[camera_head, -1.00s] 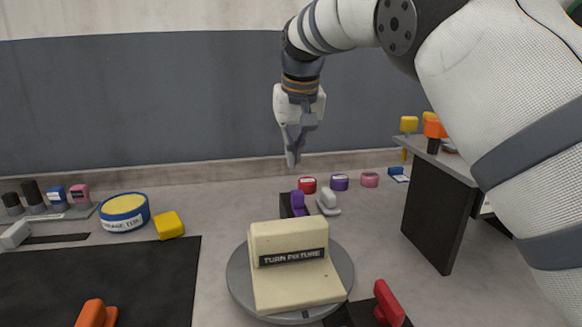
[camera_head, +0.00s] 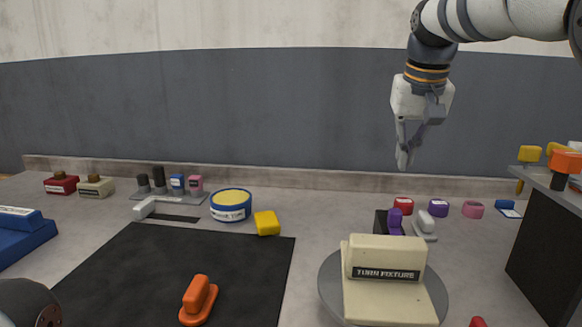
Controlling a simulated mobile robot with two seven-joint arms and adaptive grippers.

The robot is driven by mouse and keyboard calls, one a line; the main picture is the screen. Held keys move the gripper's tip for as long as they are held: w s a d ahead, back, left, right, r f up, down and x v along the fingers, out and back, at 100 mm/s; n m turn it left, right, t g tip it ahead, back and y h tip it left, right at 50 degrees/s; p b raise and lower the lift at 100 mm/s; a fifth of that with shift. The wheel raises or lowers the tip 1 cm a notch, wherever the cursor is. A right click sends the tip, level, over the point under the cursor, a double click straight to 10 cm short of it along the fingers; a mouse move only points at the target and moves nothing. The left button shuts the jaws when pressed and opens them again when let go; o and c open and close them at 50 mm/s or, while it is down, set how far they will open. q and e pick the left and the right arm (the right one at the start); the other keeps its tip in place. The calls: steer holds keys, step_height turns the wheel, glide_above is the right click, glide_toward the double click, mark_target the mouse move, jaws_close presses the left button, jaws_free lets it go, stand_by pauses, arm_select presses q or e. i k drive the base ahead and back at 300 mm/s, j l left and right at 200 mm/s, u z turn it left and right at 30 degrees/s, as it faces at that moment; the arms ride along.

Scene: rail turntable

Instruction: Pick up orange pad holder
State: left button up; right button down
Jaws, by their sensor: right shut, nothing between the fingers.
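An orange pad holder with a raised grip (camera_head: 198,300) lies on the black mat (camera_head: 120,262), at the bottom of the head view. My right gripper (camera_head: 404,160) hangs fingers down in the upper right, shut and empty. It is well above the table and far to the right of the orange pad holder, with nothing touching it. My left gripper is out of view; a dark rounded part of my own arm shows at the lower left corner.
A cream turn fixture (camera_head: 385,265) sits on a grey round turntable (camera_head: 436,290). A yellow block (camera_head: 267,223) and a blue-yellow tin (camera_head: 230,206) stand behind the mat. A blue tray (camera_head: 24,240) is at left. A dark shelf (camera_head: 545,250) stands at right.

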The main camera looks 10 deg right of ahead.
mark_target(199, 299)
steer(key=k, duration=1.4)
